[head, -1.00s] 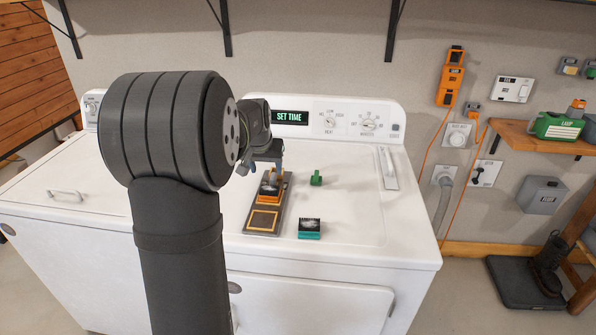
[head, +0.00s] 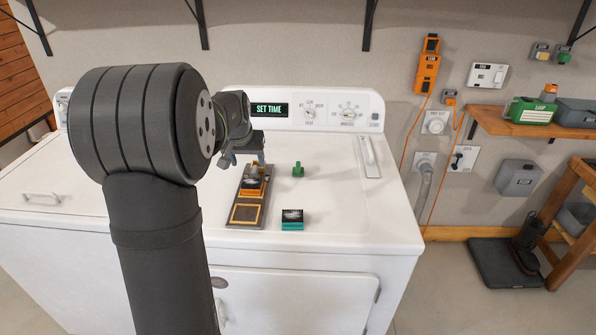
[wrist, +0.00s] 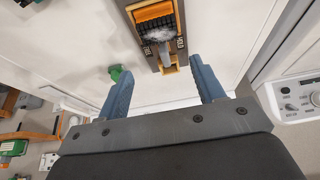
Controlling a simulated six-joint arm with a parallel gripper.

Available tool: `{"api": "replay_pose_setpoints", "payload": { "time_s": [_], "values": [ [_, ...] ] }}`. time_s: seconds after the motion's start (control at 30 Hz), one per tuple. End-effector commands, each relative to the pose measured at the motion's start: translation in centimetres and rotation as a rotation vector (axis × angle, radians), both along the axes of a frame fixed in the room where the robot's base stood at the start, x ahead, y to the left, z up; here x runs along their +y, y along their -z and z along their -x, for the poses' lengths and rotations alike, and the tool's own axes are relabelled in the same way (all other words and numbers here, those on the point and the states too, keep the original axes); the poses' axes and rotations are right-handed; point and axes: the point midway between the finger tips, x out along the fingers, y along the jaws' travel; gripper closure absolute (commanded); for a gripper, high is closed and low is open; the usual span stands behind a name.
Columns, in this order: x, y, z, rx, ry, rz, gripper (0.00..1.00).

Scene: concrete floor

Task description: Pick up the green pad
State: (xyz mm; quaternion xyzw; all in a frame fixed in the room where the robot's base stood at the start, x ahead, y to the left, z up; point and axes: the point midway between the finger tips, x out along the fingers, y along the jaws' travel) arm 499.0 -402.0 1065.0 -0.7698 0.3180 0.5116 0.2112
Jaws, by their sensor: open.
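A teal-green block with a dark top and a pale patch (head: 292,219) lies on the white machine's top, right of the tray's near end. A smaller plain green piece with a raised knob (head: 298,170) stands farther back; it also shows in the wrist view (wrist: 121,76). I cannot tell for sure which is called the pad. My gripper (head: 244,159) is open and empty above the tray's far end, apart from both green things.
A brown tray (head: 233,201) holds an orange block with a dark top (head: 252,183) in its far part; its near square is empty. The white machine top (head: 345,215) is clear to the right. A control panel (head: 320,109) rises behind, and a white handle (head: 368,151) lies at right.

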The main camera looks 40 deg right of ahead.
Motion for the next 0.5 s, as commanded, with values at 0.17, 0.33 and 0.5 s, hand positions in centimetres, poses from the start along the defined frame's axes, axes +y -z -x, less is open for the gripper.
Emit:
{"api": "replay_pose_setpoints", "payload": {
  "time_s": [0.17, 0.33, 0.5],
  "values": [
    [-5.7, -1.7, 1.1, 0.002, 0.016, -0.001, 0.38],
    [-12.1, -3.8, 3.2, 0.004, 0.012, -0.002, 0.38],
    [-14.8, -4.4, 4.2, 0.004, 0.003, -0.004, 0.38]
  ]
}}
